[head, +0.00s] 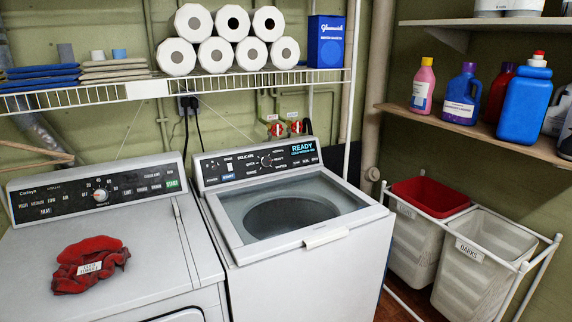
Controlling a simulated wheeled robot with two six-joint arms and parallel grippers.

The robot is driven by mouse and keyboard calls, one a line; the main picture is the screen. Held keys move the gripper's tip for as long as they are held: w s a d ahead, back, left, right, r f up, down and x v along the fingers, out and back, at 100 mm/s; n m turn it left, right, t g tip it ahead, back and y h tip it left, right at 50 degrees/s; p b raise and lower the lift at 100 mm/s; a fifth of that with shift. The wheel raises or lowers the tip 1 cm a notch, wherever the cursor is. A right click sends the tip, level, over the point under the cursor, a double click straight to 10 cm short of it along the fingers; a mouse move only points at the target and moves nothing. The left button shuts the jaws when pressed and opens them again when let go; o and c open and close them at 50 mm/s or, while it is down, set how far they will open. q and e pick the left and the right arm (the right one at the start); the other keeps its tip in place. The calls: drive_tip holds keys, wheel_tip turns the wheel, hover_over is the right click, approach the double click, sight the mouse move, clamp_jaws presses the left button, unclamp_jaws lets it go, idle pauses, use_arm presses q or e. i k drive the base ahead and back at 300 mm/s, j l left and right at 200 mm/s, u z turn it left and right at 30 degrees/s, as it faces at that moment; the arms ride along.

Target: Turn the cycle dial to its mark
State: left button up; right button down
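A dark round dial (266,161) sits on the control panel of the top-load washer (222,221), with cycle words such as delicate, normal and quick around it. Its pointer and any mark are too small to read. The washer's display (301,149) reads "READY" in light blue. The washer's lid area shows a dark round tub opening. The dryer (135,235) at the left has its own pale dial (100,196) with numbers around it on a black panel. Neither of my grippers is in view.
A red cloth (90,262) with a white tag lies on the dryer top. A wire shelf (228,80) with paper rolls and folded cloths runs above. Bottles stand on a wooden shelf (480,134) at right. Hampers (468,262) stand right of the washer.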

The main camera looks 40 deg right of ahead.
sight(266, 161)
drive_tip(key=i+l+z, duration=0.15)
drive_tip(key=l, duration=1.2)
drive_tip(key=k, duration=0.05)
